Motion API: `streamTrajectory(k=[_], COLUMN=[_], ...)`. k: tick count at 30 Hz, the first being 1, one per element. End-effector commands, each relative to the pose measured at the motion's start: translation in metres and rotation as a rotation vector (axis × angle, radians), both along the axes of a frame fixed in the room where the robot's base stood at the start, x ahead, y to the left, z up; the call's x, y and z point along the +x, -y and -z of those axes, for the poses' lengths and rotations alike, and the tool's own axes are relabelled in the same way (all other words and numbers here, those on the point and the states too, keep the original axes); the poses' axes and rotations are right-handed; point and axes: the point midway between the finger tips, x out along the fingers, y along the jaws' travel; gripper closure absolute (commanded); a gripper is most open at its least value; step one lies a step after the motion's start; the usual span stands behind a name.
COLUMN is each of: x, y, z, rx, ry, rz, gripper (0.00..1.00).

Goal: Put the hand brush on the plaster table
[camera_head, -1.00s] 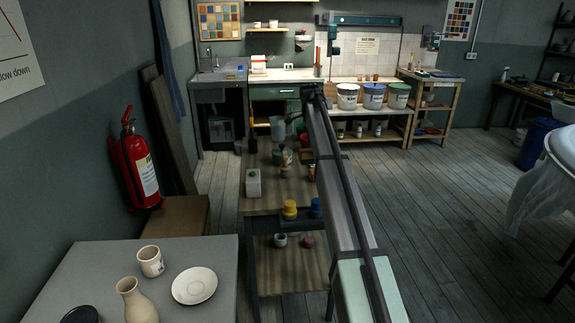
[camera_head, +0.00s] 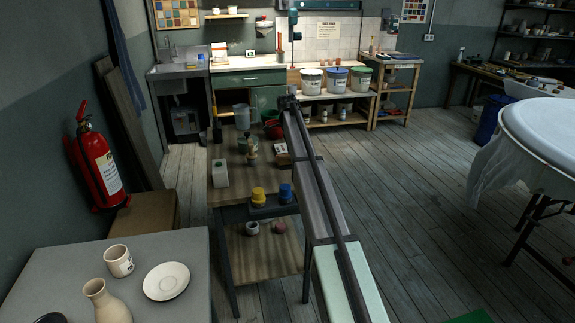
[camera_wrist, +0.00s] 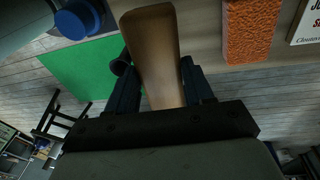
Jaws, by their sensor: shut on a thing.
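My gripper (camera_wrist: 157,72) is shut on a brown wooden handle, the visible part of the hand brush (camera_wrist: 157,45), in the wrist view. The dark fingers lie on both sides of the handle. The bristles are not in view. In the head view my arm reaches away over the right side of a wooden shelf table, and it hides the gripper and brush. A round white-topped table (camera_head: 545,125) with a draped sheet stands at the right. A bench (camera_head: 335,108) with several tubs stands at the back. I cannot tell for certain which is the plaster table.
The shelf table (camera_head: 235,195) holds a white bottle (camera_head: 220,174), yellow and blue jars and a jug (camera_head: 242,115). An orange block (camera_wrist: 252,30) and a blue-capped bottle (camera_wrist: 78,20) are close in the wrist view. Open floor (camera_head: 415,190) lies to the right.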

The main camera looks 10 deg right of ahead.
Motion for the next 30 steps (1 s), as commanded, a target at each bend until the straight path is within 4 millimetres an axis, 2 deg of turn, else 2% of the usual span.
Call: streamTrajectory(k=[3, 8, 15, 27, 28, 30], x=[-0.001, 0.0, -0.001, 0.0, 0.0, 0.0], y=[0.0, 0.0, 0.0, 0.0, 0.0, 0.0], z=[0.016, 0.027, 0.054, 0.059, 0.059, 0.059], rx=[0.0, 0.0, 0.0, 0.0, 0.0, 0.0], ry=[-0.001, 0.0, -0.001, 0.0, 0.0, 0.0], rz=[0.0, 0.0, 0.0, 0.0, 0.0, 0.0], gripper=[0.81, 0.81, 0.81, 0.81, 0.47, 0.4])
